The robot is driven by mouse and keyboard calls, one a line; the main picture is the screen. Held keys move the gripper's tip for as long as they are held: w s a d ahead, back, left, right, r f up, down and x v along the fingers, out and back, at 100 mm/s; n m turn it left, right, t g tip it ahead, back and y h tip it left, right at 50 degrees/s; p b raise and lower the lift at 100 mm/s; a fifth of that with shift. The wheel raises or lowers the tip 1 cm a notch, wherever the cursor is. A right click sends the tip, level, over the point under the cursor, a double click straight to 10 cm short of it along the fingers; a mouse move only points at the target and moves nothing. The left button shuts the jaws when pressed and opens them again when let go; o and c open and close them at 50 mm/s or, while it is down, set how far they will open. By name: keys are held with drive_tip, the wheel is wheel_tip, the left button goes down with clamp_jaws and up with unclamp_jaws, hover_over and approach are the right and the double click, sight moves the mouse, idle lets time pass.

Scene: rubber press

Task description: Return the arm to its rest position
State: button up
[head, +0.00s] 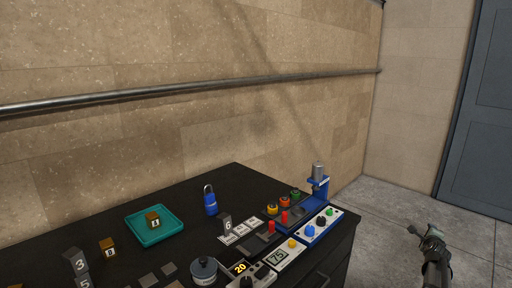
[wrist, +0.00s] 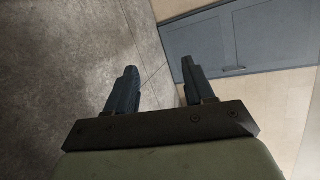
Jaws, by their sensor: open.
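My gripper (head: 428,234) is at the lower right in the head view, off the right side of the black table (head: 100,219) and above the grey floor. In the wrist view the two dark fingers of my gripper (wrist: 158,82) stand apart with nothing between them. The gripper touches nothing that I can see. Only the end part of my arm shows at the bottom right edge of the head view.
On the table are a blue press (head: 318,188), a blue padlock (head: 210,201), a teal tray (head: 173,214) bearing a lettered block (head: 153,221), and control boxes along the front right. A grey door (head: 474,120) stands at the right. The floor (head: 385,220) around my gripper is clear.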

drive_tip(key=s+f, duration=0.7)
drive_tip(key=f, duration=0.2)
drive_tip(key=s+a+f+n+g+y, duration=0.2)
drive_tip(key=a+f+n+y, duration=0.15)
drive_tip(key=a+f, duration=0.65)
drive_tip(key=s+a+f+n+g+y, duration=0.15)
drive_tip(key=a+f+n, duration=0.45)
drive_tip(key=a, duration=0.6)
drive_tip(key=s+a+f+n+g+y, duration=0.2)
drive_tip(key=s+a+f, duration=0.3)
drive_tip(key=a+f, duration=0.15)
drive_tip(key=s+a+f+n+g+y, duration=0.1)
drive_tip(key=s+a+f+n+g, duration=0.15)
drive_tip(key=s+a+f, duration=0.4)
drive_tip(key=s+a+f+n+g, duration=0.1)
drive_tip(key=s+a+n+g, duration=0.2)
drive_tip(key=s, duration=0.7)
drive_tip(key=s+a+f+n+g, duration=0.2)
drive_tip(key=s+a+n+g, duration=0.2)
drive_tip(key=s+a, duration=0.4)
drive_tip(key=s+a+f+n+g, duration=0.2)
drive_tip(key=s+a+n+g, duration=0.2)
drive_tip(key=s, duration=0.9)
drive_tip(key=shift+s+a+f+n+h, duration=0.2)
drive_tip(key=shift+s+a+n+h, duration=0.3)
drive_tip(key=shift+a, duration=0.55)
drive_tip(key=shift+w, duration=0.1)
